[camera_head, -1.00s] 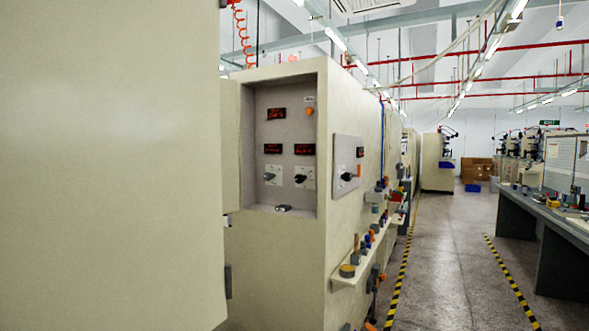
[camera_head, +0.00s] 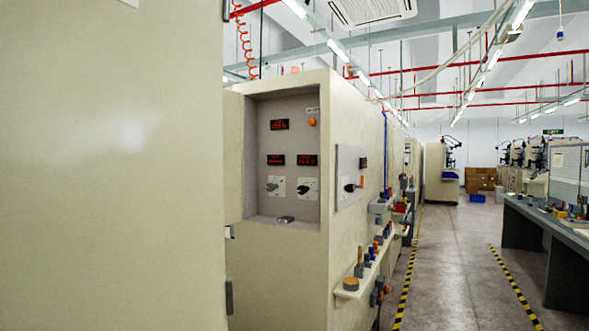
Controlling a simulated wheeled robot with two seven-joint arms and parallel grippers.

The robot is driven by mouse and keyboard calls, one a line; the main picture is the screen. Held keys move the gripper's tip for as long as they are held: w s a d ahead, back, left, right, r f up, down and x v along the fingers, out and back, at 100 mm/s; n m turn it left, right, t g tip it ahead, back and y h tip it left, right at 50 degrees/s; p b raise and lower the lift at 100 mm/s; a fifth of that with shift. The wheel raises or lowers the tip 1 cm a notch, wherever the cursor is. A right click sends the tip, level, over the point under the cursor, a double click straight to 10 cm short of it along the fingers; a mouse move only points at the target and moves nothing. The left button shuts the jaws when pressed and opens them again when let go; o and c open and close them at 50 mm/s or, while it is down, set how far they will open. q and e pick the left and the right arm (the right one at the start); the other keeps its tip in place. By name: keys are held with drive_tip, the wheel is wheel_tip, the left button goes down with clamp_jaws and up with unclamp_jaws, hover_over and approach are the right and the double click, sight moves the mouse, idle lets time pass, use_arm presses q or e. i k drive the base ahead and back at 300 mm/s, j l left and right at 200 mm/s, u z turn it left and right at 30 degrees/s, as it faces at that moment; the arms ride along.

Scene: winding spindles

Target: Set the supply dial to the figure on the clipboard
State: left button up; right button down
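A beige machine cabinet (camera_head: 278,275) stands ahead, with a recessed control panel (camera_head: 291,140) in its front. The recess holds a grey-handled dial (camera_head: 272,187) on a white plate and a black-handled dial (camera_head: 304,188) beside it. Red displays (camera_head: 279,124) sit above them. Another black dial (camera_head: 350,187) is on a plate on the cabinet's right side. The dial markings and display figures are too small to read. I cannot make out a clipboard. Neither of my grippers is in view.
A large beige cabinet or open door (camera_head: 110,170) fills the left side close by. A small shelf (camera_head: 362,281) with parts juts from the cabinet's right side. An aisle (camera_head: 452,270) between striped floor lines is clear; a workbench (camera_head: 550,222) stands at the right.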

sight(303, 190)
drive_tip(key=i+l+u, duration=0.1)
drive_tip(key=l, duration=0.3)
drive_tip(key=i+l+u, duration=0.25)
drive_tip(key=i+l, duration=0.2)
drive_tip(key=i, duration=0.2)
drive_tip(key=i+l+u, duration=0.2)
drive_tip(key=i+l, duration=0.4)
drive_tip(key=i, duration=0.05)
